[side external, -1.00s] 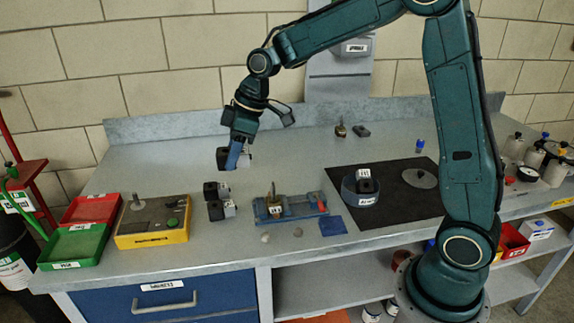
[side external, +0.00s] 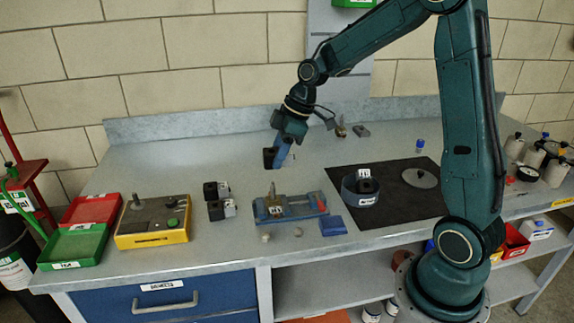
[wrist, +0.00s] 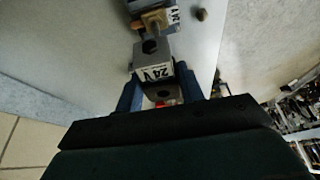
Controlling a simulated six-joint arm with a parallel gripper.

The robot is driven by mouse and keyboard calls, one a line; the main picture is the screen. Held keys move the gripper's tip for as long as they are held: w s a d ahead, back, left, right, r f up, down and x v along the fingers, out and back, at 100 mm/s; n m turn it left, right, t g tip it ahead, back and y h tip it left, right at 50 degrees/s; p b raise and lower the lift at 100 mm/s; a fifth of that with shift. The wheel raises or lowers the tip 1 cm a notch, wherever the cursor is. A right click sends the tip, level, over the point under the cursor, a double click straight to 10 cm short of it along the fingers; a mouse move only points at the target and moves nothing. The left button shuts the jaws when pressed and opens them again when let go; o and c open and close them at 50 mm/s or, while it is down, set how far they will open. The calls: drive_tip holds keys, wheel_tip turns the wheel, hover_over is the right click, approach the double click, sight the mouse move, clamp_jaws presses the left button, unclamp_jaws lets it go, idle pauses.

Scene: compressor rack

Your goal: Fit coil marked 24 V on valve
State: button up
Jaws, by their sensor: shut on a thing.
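My gripper (side external: 279,158) is shut on a dark block-shaped coil (side external: 269,159), held in the air above the bench. In the wrist view the coil (wrist: 154,73) sits between the blue fingers, with a white "24 V" label and a dark round hole in its upper face. The valve (side external: 272,192), with an upright brass stem, sits in a blue fixture (side external: 304,208). The gripper and coil are above and behind the valve, apart from it. In the wrist view the brass valve (wrist: 156,18) shows just beyond the coil, partly cut off at the top edge.
Several other coils (side external: 213,208) stand left of the fixture. A yellow-sided box (side external: 172,236) and red and green trays (side external: 81,263) are further left. The bench behind the fixture is largely clear.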

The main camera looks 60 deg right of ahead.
drive_tip(key=shift+f, duration=1.85)
drive_tip(key=shift+f, duration=0.85)
drive_tip(key=shift+f, duration=1.9)
drive_tip(key=shift+f, duration=0.4)
drive_tip(key=o, duration=1.6)
